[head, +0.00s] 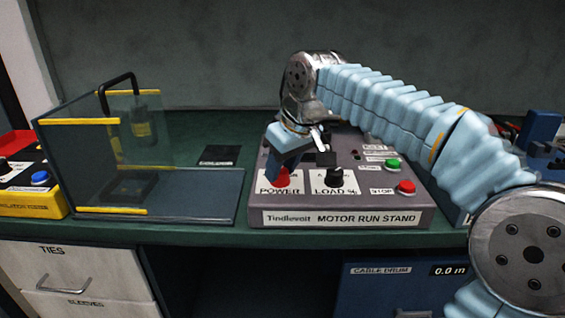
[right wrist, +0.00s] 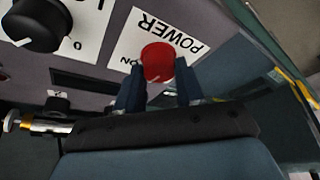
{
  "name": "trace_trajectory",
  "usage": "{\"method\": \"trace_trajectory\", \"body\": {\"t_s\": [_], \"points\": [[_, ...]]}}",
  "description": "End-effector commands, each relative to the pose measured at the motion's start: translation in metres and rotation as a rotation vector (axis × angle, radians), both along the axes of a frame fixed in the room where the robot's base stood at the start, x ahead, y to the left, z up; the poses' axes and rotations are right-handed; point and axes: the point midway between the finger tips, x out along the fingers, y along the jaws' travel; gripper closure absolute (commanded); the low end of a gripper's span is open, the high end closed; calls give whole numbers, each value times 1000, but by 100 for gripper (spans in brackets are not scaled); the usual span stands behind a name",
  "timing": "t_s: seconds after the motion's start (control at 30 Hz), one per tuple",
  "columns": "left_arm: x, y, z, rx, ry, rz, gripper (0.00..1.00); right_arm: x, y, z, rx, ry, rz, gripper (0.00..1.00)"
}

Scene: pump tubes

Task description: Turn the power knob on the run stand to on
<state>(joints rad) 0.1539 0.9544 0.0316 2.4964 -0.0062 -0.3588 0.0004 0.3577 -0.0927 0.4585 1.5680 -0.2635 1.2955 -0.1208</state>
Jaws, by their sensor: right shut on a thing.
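The motor run stand (head: 350,215) is a grey box on the green bench, with labels on its sloped top. Its red POWER knob (head: 282,178) is at the left of the panel, partly covered by my right gripper (head: 277,165). In the right wrist view, the red knob (right wrist: 157,62) lies between the two dark fingers of my right gripper (right wrist: 160,82), which is shut on it. Which way the knob is set is hard to tell. My left gripper is not in view.
The black LOAD % knob (head: 335,177) is just right of the power knob. Green (head: 393,164) and red (head: 405,187) buttons sit at the panel's right. A clear-walled guard box (head: 80,165) stands left. A yellow box (head: 30,200) is at far left.

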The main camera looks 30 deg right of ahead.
Motion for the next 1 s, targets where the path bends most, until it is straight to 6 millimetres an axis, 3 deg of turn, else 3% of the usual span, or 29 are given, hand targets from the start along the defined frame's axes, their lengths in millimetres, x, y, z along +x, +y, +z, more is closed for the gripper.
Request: {"method": "trace_trajectory", "body": {"t_s": [0.5, 1.0], "points": [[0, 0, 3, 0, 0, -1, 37, 0, 3, 0, -1, 0, -413, 93], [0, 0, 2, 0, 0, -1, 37, 0, 3, 0, 0, 2, -552, 93]]}}
